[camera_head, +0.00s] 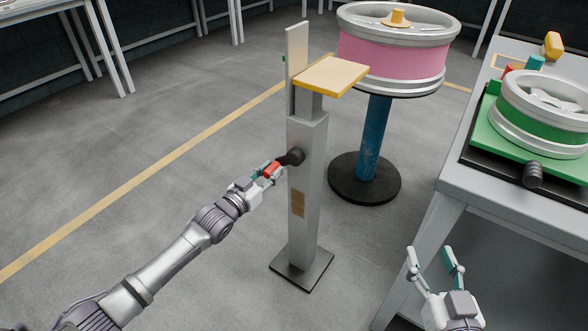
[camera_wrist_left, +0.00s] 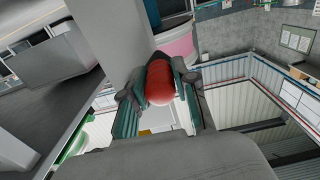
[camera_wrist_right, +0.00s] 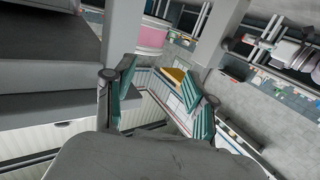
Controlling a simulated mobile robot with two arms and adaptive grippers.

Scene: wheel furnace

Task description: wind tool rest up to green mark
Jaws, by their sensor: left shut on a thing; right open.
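The tool rest (camera_head: 332,76), a cream plate with a yellow edge, sits on top of a grey column (camera_head: 309,190). An upright pale plate (camera_head: 297,55) stands behind it, with a small green patch (camera_head: 284,58) at its left edge, perhaps the mark. A dark crank hub (camera_head: 293,157) is on the column's side. My left gripper (camera_head: 266,171) is shut on the red crank handle (camera_head: 272,169); the red knob also shows between the fingers in the left wrist view (camera_wrist_left: 160,84). My right gripper (camera_head: 435,256) is open and empty beside the table.
A pink-banded wheel (camera_head: 395,62) on a blue post (camera_head: 373,140) stands behind the column. A grey table (camera_head: 452,190) at right carries a green-banded wheel (camera_head: 535,122) on a green base. The floor left of the column is clear, with a yellow line (camera_head: 130,195).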

